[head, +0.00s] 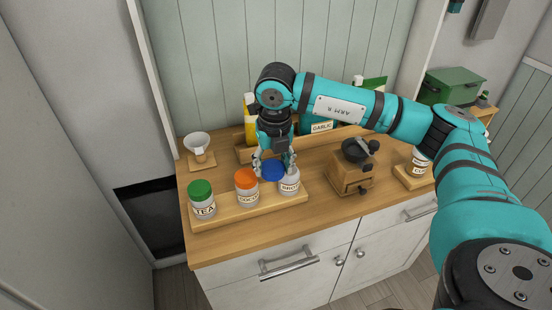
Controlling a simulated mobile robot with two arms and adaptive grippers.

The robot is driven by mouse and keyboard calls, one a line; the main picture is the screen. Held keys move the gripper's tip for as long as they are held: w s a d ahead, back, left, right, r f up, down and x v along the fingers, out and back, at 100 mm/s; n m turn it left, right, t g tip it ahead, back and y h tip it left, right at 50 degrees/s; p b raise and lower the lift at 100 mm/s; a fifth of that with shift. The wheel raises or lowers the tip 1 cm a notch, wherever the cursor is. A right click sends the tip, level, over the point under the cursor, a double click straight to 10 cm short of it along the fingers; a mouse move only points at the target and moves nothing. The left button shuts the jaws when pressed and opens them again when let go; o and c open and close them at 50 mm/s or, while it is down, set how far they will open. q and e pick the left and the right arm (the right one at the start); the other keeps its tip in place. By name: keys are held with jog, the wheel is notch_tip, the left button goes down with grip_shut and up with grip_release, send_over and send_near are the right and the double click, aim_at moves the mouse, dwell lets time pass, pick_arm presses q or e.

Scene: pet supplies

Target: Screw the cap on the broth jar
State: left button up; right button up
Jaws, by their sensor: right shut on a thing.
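The broth jar (290,184) is pale with a partly hidden label and stands at the right end of a wooden tray (240,215). My right gripper (273,168) points down over the tray and is shut on a blue cap (272,172). In the head view the cap shows just left of the broth jar's top, partly covered by the fingers. I cannot tell its exact height or whether it touches the jar. My left gripper is not in view.
An orange-capped jar (247,186) and a green-capped tea jar (202,198) share the tray. A grinder (352,170) stands to the right. A white funnel-like cup (197,143) is at the back left. A shelf with a garlic box (321,127) lies behind.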

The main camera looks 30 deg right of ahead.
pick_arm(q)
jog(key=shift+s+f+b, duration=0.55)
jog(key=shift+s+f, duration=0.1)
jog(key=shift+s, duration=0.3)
pick_arm(e)
jog(key=s+a+f+m+g, duration=0.1)
jog(key=s+a+m, duration=0.4)
jog(key=m, duration=1.1)
jog(key=s+a+f+m+g, duration=0.2)
jog(key=s+a+m, duration=0.3)
jog(key=m, duration=1.2)
jog(key=s+f, duration=0.1)
jog(key=s, duration=0.3)
jog(key=shift+a+f, duration=0.15)
jog(key=shift+f, duration=0.15)
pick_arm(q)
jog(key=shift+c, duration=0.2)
